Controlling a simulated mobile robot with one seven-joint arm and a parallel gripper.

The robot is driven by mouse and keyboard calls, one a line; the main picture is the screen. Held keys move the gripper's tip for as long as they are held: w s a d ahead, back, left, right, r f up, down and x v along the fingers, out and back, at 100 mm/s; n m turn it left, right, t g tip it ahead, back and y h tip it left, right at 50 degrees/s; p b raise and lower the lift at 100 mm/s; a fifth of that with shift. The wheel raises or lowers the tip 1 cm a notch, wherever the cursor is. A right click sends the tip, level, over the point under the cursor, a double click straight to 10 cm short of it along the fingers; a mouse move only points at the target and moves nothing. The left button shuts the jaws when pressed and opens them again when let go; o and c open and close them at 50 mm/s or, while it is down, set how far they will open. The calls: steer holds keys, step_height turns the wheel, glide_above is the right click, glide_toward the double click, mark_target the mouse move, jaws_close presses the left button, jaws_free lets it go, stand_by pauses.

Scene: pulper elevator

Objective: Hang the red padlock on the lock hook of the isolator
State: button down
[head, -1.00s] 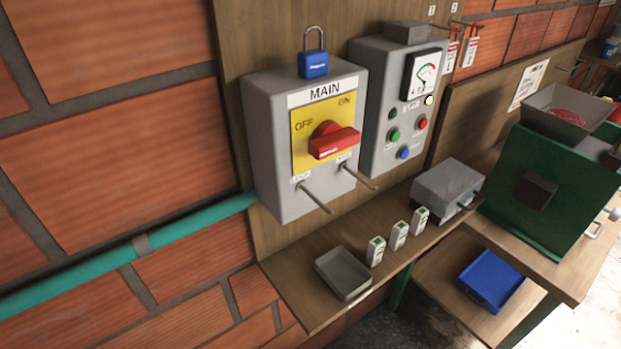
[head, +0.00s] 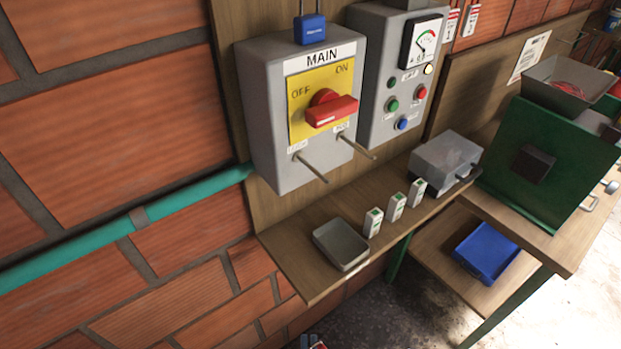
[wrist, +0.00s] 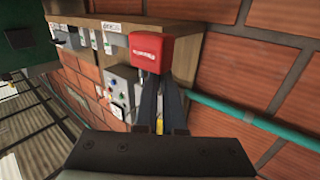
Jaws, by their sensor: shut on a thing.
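The isolator (head: 262,115) is the grey box marked MAIN on the board in the head view. Its red handle (head: 330,110) sits on a yellow plate. Two bare rods stick out below: the left rod (head: 315,170), whose small label seems to read LOCK, and the right rod (head: 358,147). My gripper (wrist: 161,82) is shut on the red padlock (wrist: 152,50) in the wrist view. Its body shows at the fingertips; its shackle cannot be made out. In the head view only a small dark and red piece shows at the bottom edge, well below the isolator.
The shelf below holds a grey tray (head: 338,248), three small white units (head: 396,207) and a grey box (head: 445,163). Open space lies before the rods.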

steer(key=w+r+p, duration=0.9)
steer(key=w+r, duration=0.7)
steer(key=r, duration=0.5)
steer(key=shift+w+a+y, duration=0.3)
steer(key=shift+w+a, duration=0.05)
step_height(320, 180, down, 18)
steer(key=b, duration=1.7)
steer(key=shift+r, duration=0.15)
steer(key=shift+f, duration=0.25)
steer(key=c, duration=1)
jaws_free()
